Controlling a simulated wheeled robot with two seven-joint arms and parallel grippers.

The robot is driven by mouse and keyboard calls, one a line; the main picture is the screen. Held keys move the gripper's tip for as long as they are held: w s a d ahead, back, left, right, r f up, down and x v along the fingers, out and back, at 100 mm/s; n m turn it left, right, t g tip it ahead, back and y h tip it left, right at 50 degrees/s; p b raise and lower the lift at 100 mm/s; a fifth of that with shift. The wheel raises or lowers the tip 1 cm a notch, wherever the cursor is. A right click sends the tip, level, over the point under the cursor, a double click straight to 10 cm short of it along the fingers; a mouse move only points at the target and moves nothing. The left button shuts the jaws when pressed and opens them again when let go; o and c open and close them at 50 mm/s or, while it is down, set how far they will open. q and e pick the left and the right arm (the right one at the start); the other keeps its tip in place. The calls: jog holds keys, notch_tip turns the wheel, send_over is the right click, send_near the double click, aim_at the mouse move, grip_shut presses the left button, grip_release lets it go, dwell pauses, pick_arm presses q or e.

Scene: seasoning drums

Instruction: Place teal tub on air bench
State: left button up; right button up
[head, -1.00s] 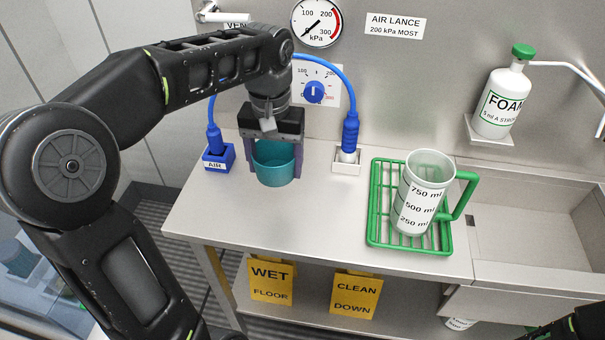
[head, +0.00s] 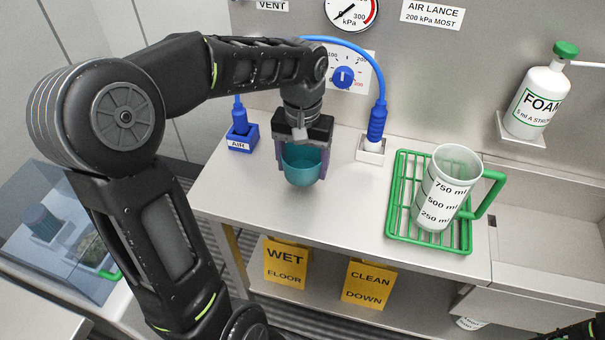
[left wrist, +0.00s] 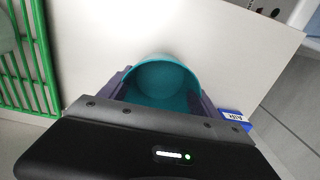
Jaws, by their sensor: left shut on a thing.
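The teal tub (head: 303,170) is upright over the left part of the grey air bench (head: 345,212), between the blue AIR holder and the white holder. I cannot tell whether its base touches the bench top. My left gripper (head: 303,158) comes down from above and is shut on the tub, with a purple-grey finger on each side. In the left wrist view the tub (left wrist: 160,80) shows its open mouth and its inside looks empty. My right gripper is not in view.
The blue AIR holder (head: 242,140) and white holder (head: 371,150), joined by a blue hose, stand behind the tub. A green rack (head: 402,230) with a measuring jug (head: 440,195) is to the right, beside a sink (head: 540,210). The bench front is clear.

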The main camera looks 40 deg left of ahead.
aim_at(303, 175)
pick_arm(q)
jog(key=shift+f, duration=1.85)
jog(key=shift+f, duration=0.15)
jog(key=o, duration=1.4)
notch_tip(303, 175, up, 12)
jog(key=shift+r, duration=0.15)
